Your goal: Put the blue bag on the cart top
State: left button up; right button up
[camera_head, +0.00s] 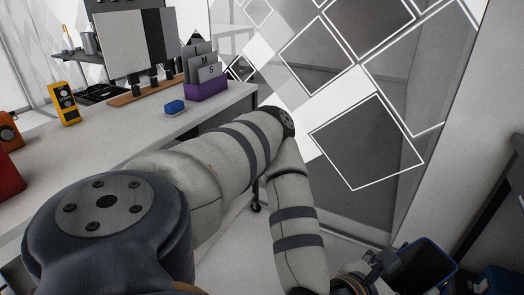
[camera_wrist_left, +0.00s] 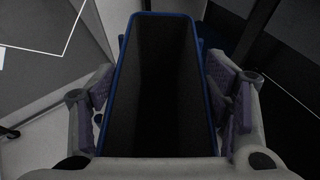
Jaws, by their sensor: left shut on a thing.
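In the left wrist view the bag (camera_wrist_left: 160,75) fills the middle. My left gripper (camera_head: 385,265) has one finger on each side of the bag and is shut on it; both fingers also show in the left wrist view (camera_wrist_left: 163,95). What lies under the bag is hidden. A white top (camera_head: 130,135) on a wheeled frame stands at left; I cannot tell if it is the cart. My right gripper is out of view.
The white top carries a blue block (camera_head: 175,107), a purple holder (camera_head: 206,90), a yellow device (camera_head: 64,104) and other items. A patterned grey panel (camera_head: 370,145) stands behind my arm. A dark-edged structure (camera_head: 490,195) is at the right. Another blue object (camera_head: 497,280) is at the bottom right.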

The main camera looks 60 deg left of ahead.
aim_at(100, 143)
jog(key=i+u, duration=0.15)
jog(key=u, duration=1.55)
